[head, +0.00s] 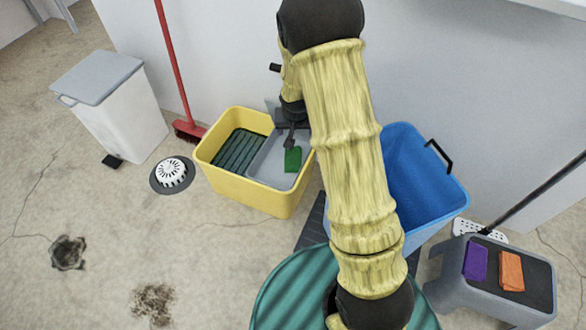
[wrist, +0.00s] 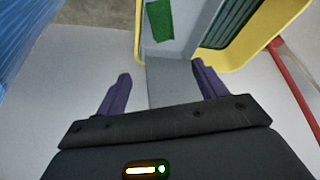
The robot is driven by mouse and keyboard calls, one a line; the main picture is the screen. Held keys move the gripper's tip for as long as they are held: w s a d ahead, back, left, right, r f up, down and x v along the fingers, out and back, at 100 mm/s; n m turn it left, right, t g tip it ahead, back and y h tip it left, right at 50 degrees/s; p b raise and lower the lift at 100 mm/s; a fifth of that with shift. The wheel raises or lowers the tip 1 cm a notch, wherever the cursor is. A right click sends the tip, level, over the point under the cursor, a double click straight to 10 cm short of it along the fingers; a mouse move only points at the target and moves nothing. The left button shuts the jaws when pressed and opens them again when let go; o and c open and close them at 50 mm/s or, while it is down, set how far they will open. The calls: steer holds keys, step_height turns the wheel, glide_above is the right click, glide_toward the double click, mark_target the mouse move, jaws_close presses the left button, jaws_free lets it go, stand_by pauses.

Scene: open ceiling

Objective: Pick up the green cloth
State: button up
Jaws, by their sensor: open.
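The green cloth (head: 293,159) lies on the grey part of the yellow bucket (head: 247,189), near the bucket's right side. In the wrist view the green cloth (wrist: 160,20) shows at the top, left of the middle, on the grey surface. My gripper (head: 290,138) is over the bucket near the cloth in the head view, partly hidden by my arm. In the wrist view my gripper (wrist: 160,82) is open, its two dark purple fingers apart with nothing between them. The cloth appears beyond the fingertips, apart from them.
A blue bin (head: 430,190) stands right of the yellow bucket, partly behind my arm. A grey step (head: 480,287) holds a purple cloth (head: 475,261) and an orange cloth (head: 511,271). A white bin (head: 115,115), a red broom (head: 188,130) and a round drain (head: 171,174) are at left.

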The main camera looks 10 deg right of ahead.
steer(key=b+x, duration=0.3)
steer(key=x, duration=0.5)
steer(key=shift+a+f+b, duration=0.35)
steer(key=shift+a+f, duration=0.1)
steer(key=shift+s, duration=0.15)
steer(key=b, duration=0.8)
glide_above(293, 153)
steer(key=s, duration=0.3)
steer(key=f, duration=1)
steer(key=shift+a+f, duration=0.35)
steer(key=shift+w+f, duration=0.15)
steer(key=shift+f, duration=0.1)
steer(key=shift+f, duration=0.1)
steer(key=b+x, duration=0.5)
steer(key=shift+w+d, duration=0.25)
steer(key=shift+w, duration=0.1)
steer(key=shift+r, duration=0.2)
